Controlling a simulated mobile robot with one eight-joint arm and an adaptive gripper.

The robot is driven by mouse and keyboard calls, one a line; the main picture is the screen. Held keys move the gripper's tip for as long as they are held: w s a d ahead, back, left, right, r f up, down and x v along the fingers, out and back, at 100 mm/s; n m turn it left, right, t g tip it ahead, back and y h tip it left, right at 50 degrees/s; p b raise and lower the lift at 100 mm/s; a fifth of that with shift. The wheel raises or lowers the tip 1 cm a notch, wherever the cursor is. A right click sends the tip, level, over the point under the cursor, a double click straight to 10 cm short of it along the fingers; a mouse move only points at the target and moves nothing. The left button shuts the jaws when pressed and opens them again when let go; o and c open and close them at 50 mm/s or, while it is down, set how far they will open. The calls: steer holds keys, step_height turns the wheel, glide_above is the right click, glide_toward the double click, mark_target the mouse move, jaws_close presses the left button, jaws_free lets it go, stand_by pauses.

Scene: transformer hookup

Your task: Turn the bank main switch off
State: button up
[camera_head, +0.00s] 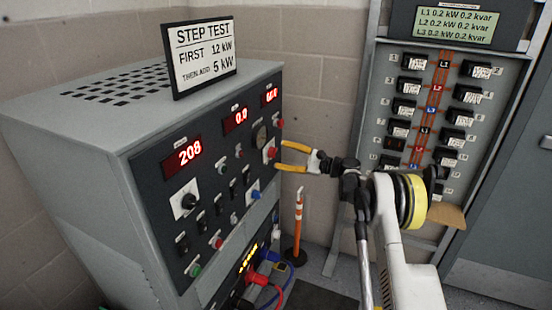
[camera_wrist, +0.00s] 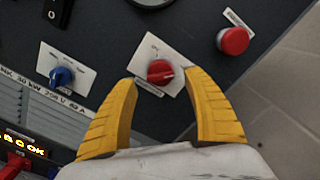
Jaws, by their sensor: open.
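A red rotary switch (camera_head: 269,154) on a white plate sits near the right edge of the load bank's dark front panel (camera_head: 150,190). It also shows in the wrist view (camera_wrist: 160,72), with its pointer mark toward the right; its plate lettering is too small to read. My gripper (camera_head: 283,156) is open and empty beside this panel. In the wrist view its yellow fingers (camera_wrist: 162,82) stand either side of the red switch, one left and one right. I cannot tell whether they touch it.
A red push button (camera_wrist: 232,40) is right of the switch, and a blue knob (camera_wrist: 62,76) is left. Cables and plugs (camera_head: 262,278) hang low on the bank. An orange-and-white post (camera_head: 298,225) and a breaker panel (camera_head: 400,170) stand behind.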

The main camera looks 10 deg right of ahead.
mark_target(273, 153)
steer(key=shift+b+x, duration=0.3)
steer(key=shift+x, duration=1.15)
steer(key=c, duration=1.2)
